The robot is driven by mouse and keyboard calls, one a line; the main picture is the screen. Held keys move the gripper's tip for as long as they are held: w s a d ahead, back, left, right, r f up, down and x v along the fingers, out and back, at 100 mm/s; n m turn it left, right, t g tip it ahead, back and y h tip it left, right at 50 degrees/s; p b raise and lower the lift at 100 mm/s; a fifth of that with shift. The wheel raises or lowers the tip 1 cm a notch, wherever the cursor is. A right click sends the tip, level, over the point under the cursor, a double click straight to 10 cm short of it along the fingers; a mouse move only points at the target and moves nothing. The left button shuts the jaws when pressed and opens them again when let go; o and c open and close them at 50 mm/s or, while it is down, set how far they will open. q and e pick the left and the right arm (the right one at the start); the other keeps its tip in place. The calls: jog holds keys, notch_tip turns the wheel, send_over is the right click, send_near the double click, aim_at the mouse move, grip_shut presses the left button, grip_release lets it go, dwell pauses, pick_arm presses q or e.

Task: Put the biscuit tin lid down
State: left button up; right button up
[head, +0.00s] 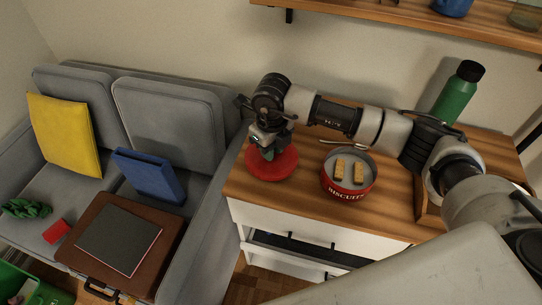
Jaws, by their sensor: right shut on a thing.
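The red, round biscuit tin lid (270,166) is at the left end of the wooden cabinet top. My right gripper (267,150) is directly over it, pointing down, and is shut on the lid. Whether the lid touches the wood or hangs just above it I cannot tell. The red biscuit tin (347,187) stands open to the right of the lid, with two biscuits showing inside. My left gripper is not in view.
The wooden cabinet top (305,205) is bare between lid and tin. A green bottle (457,95) stands at the back right, near a wooden tray (428,205). A shelf (400,14) hangs above. A grey sofa (215,215) with cushions and a brown case (165,250) is at left.

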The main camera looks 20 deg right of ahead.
jog(key=shift+a+f, duration=0.1)
jog(key=shift+f, duration=0.4)
notch_tip(320, 180, down, 2)
jog(key=shift+f, duration=0.6)
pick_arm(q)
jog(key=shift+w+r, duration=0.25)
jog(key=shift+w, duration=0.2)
pick_arm(e)
jog(key=shift+f, duration=0.2)
jog(key=o, duration=0.9)
jog(key=shift+r, duration=0.1)
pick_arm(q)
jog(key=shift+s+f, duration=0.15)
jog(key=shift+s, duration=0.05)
